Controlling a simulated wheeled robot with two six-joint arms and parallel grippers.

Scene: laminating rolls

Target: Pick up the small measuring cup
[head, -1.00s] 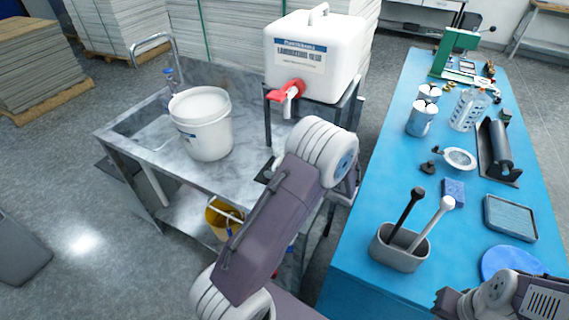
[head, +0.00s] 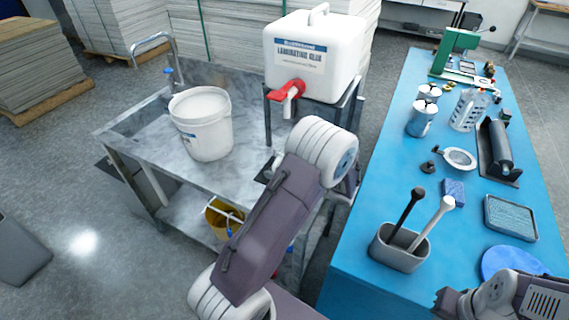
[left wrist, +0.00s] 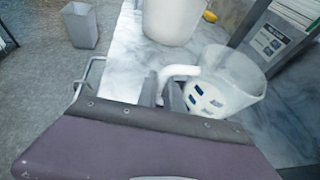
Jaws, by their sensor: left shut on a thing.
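The small measuring cup (left wrist: 225,82) is a translucent white cup with dark blue marks, on the right in the left wrist view. My left gripper (left wrist: 171,93) is shut on the cup's white handle (left wrist: 180,72), which points left. The marble worktop (left wrist: 125,62) shows around and behind the cup; I cannot tell whether the cup touches it. In the head view my left arm hides the cup and most of the gripper. My right gripper (head: 447,302) is partly in view at the lower right, by the blue table's near end; its jaw opening is unclear.
A white bucket (head: 202,125) stands on the sink worktop, and a glue canister (head: 312,58) with a red tap stands on a rack beside it. The blue table (head: 350,265) carries a grey holder (head: 398,252), metal cans (head: 421,118), a clear jug (head: 468,108) and a roller (head: 497,148).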

